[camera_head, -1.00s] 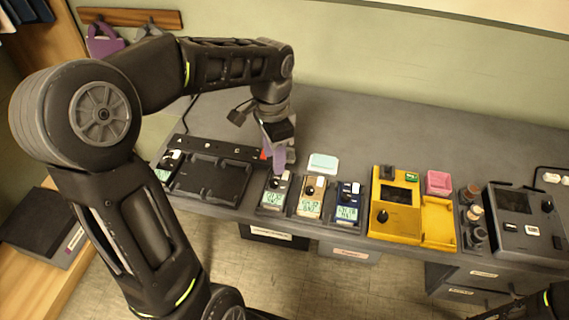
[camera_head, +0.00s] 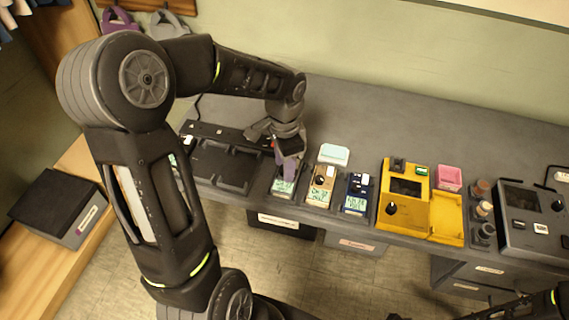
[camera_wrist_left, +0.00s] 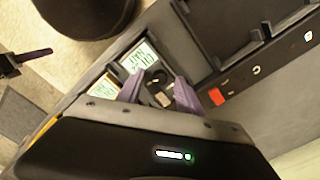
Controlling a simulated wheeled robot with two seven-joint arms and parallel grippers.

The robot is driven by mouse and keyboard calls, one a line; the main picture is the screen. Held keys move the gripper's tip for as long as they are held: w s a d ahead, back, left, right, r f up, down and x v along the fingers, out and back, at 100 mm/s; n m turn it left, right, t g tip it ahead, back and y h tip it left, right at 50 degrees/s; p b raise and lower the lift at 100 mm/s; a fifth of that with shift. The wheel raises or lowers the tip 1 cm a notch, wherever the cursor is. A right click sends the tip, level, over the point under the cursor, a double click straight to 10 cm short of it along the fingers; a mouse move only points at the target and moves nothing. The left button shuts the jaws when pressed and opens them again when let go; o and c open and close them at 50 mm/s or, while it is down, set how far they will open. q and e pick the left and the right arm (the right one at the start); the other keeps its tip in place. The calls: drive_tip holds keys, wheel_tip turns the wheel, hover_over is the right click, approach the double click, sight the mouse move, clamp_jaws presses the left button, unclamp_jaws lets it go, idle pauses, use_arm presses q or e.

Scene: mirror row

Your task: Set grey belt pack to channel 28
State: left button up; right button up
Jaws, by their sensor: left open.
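The grey belt pack (camera_head: 283,187) lies on the grey counter, left of a tan pack (camera_head: 320,190) and a blue pack (camera_head: 357,195). My left gripper (camera_head: 289,158) is over its upper part and hides its knob in the head view. In the left wrist view the grey pack shows its lit green display (camera_wrist_left: 140,58), too blurred to read for certain. There the open purple fingers of my left gripper (camera_wrist_left: 160,92) stand on either side of the pack's dark knob and a pale part. I cannot tell whether they touch it.
A black charging tray (camera_head: 226,165) lies left of the grey pack. A yellow unit (camera_head: 405,208), a pink block (camera_head: 449,177), small knobs and a dark grey console (camera_head: 530,222) stand to the right. A pale cyan block (camera_head: 334,153) lies behind the tan pack. The counter's back is clear.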

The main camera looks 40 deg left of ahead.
use_arm(q)
drive_tip(key=shift+f, duration=0.2)
drive_tip(key=shift+c, duration=0.3)
clamp_jaws()
